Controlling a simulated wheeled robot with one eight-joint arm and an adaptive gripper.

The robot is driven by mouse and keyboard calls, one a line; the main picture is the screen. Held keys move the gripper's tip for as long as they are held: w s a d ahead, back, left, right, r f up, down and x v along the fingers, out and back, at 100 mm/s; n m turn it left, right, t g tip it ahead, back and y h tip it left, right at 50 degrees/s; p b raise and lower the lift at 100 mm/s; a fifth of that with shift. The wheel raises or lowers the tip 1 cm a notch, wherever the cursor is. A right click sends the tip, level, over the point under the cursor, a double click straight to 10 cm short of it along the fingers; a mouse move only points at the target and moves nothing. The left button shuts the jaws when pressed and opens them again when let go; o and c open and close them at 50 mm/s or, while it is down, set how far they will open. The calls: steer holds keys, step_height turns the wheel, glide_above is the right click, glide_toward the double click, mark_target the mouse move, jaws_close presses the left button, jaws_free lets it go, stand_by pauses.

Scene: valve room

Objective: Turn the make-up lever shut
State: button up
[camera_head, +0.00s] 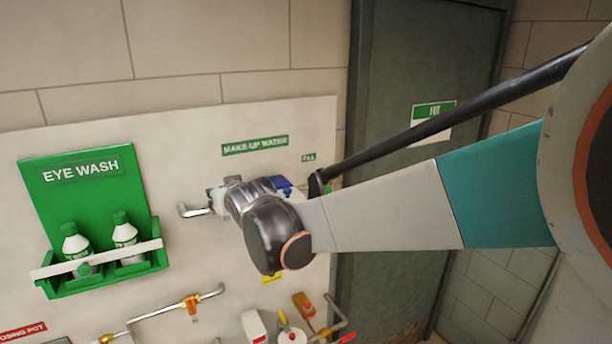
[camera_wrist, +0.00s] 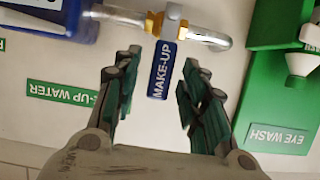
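The make-up lever (camera_wrist: 160,72) is a blue handle marked MAKE-UP in the wrist view. It hangs from a brass valve on a short silver pipe (camera_wrist: 208,38) and lies crosswise to that pipe. My gripper (camera_wrist: 162,60) is open, with one green-padded finger on each side of the lever and a visible gap on both sides. How far the fingers are from it in depth I cannot tell. In the head view my gripper (camera_head: 218,197) is at the wall below the MAKE-UP WATER sign (camera_head: 255,145); the lever is hidden behind it.
A green eye wash station (camera_head: 90,215) with bottles is on the wall to the left. A blue device (camera_head: 281,184) sits just right of my gripper. Lower pipes with a brass valve (camera_head: 191,308) run below. A dark door (camera_head: 400,75) is at the right.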

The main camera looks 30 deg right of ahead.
steer(key=v, duration=1)
steer(key=shift+s, duration=0.25)
